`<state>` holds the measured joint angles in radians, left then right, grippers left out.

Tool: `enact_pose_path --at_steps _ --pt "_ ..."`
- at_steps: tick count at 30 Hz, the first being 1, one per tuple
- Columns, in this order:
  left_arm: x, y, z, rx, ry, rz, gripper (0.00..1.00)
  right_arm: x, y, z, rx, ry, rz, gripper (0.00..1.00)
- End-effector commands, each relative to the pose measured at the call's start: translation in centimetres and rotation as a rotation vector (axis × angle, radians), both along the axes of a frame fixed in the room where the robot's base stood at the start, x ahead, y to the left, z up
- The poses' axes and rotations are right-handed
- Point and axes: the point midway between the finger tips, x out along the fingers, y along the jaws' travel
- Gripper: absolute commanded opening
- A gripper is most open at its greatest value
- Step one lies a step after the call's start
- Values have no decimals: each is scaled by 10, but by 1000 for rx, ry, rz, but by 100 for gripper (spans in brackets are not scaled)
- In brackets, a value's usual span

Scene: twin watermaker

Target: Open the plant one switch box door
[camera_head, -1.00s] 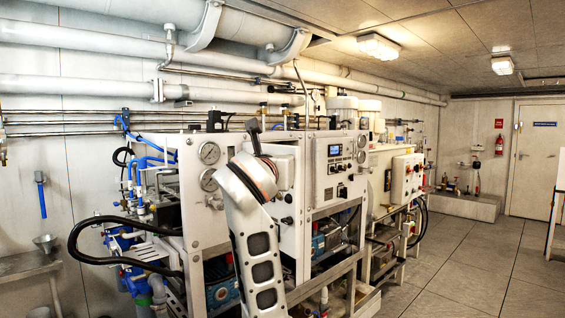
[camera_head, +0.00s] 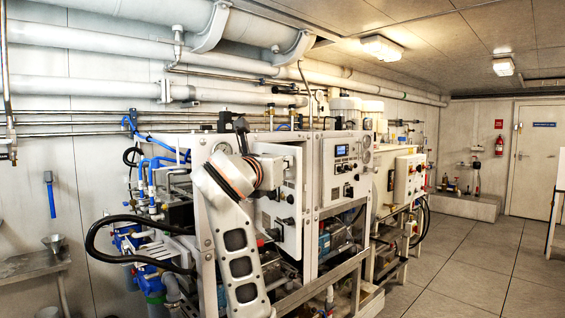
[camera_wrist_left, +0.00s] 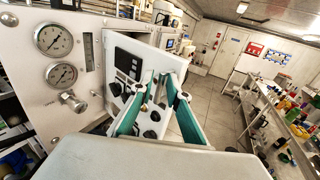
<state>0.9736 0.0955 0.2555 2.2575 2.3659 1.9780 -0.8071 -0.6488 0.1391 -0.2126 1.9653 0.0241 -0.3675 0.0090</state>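The plant one switch box (camera_head: 290,165) is a white cabinet on the front of the near watermaker, partly hidden by my left arm in the head view. Its front (camera_head: 286,235) carries dark knobs. In the left wrist view its face (camera_wrist_left: 122,42) shows a dark display and several knobs, right of two gauges (camera_wrist_left: 54,40). My right gripper is not in view.
The second unit's panel (camera_head: 342,165) stands just right of the box. Black hoses and blue fittings (camera_head: 128,243) lie left of my arm. Open floor (camera_head: 460,270) lies to the right. A cluttered bench (camera_wrist_left: 282,130) shows at right in the left wrist view.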

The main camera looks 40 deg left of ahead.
Motion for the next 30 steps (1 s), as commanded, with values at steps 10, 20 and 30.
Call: enact_pose_path --at_steps 10,20,30 --pt "-6 16 5 4 -10 45 24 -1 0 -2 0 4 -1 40" --pt "-15 12 5 6 -10 44 24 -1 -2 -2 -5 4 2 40" --pt "-59 -14 6 8 -11 29 24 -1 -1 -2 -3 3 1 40"
